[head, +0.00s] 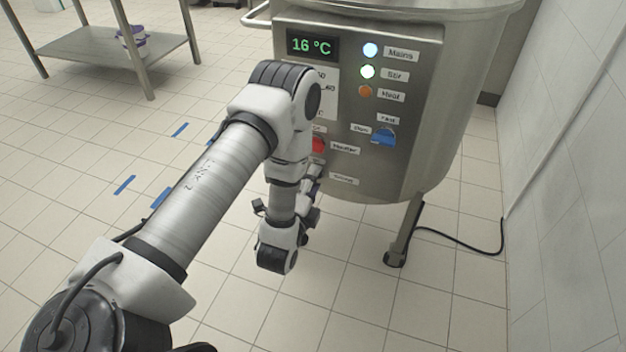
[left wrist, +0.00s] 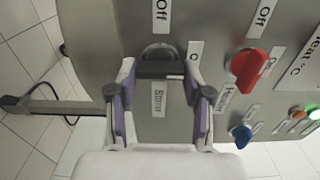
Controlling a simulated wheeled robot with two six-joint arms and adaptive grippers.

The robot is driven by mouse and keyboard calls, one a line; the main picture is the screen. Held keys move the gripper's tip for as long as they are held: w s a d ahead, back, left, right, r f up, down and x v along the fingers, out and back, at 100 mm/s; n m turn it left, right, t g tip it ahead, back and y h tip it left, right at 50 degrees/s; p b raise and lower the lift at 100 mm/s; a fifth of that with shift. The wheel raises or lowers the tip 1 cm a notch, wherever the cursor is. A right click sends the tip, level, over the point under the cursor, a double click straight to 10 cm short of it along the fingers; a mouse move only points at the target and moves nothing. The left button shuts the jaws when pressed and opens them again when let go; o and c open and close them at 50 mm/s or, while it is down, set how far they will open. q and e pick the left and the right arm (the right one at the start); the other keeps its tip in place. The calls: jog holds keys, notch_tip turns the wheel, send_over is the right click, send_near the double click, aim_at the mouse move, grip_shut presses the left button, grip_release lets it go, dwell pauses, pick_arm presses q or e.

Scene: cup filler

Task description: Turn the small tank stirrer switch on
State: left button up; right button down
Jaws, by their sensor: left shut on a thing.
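The stirrer switch is a dark round knob (left wrist: 158,53) on the steel control panel (left wrist: 190,20), above a label reading "Stirrer" (left wrist: 158,99) in the left wrist view. My left gripper (left wrist: 160,69) is shut on this knob, one finger on each side. In the head view the gripper (head: 313,188) is mostly behind my wrist at the panel's lower left, and the knob is hidden there. The "Stir" lamp (head: 367,72) glows green. My right gripper is not in view.
A red heater knob (left wrist: 247,72) and a blue knob (left wrist: 241,136) sit near the gripper on the panel. The tank (head: 455,90) stands on legs (head: 404,230). A white wall (head: 560,150) is at the right. A metal table (head: 90,42) stands far left.

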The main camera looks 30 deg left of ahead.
pick_arm(q)
jog(key=o, duration=1.2)
jog(key=shift+c, duration=0.2)
